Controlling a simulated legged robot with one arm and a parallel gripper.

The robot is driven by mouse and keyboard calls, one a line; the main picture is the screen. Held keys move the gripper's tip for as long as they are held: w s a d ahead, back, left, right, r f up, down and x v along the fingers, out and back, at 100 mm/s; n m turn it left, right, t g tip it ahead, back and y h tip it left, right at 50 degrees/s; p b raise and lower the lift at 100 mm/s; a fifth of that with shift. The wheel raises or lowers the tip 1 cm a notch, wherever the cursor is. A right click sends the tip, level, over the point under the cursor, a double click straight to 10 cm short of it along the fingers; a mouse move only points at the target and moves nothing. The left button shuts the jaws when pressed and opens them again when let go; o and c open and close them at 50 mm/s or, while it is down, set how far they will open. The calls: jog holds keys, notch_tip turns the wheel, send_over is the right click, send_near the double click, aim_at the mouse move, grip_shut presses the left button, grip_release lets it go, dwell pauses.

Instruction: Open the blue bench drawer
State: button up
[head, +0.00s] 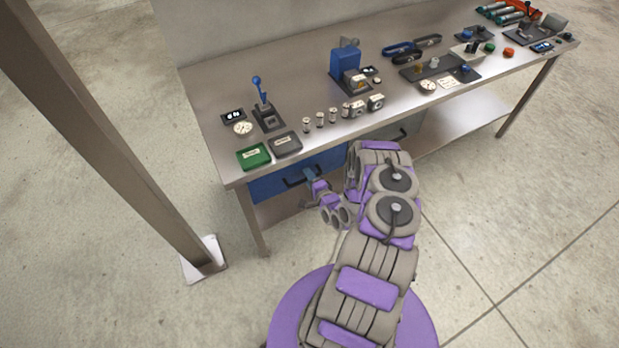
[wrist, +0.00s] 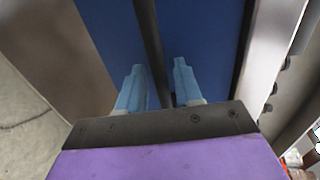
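The blue drawer (head: 268,187) sits under the left front of the metal bench and looks shut, its front about flush under the bench top. Its dark bar handle (head: 293,183) shows just left of my gripper (head: 311,178). In the wrist view the blue drawer front (wrist: 215,45) fills the background and the dark handle (wrist: 150,35) runs between the two light-blue fingers of my gripper (wrist: 160,85). The fingers are apart, one on each side of the handle, with a narrow gap showing to each.
The bench top (head: 215,92) carries a green tray (head: 253,156), a grey tray (head: 285,143), a blue lever (head: 258,88), and a blue machine (head: 345,62). A grey drawer (head: 410,128) is partly behind my arm. A metal post (head: 110,140) stands at left. Floor in front is clear.

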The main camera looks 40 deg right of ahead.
jog(key=shift+a, duration=0.15)
grip_shut()
dwell(0.4)
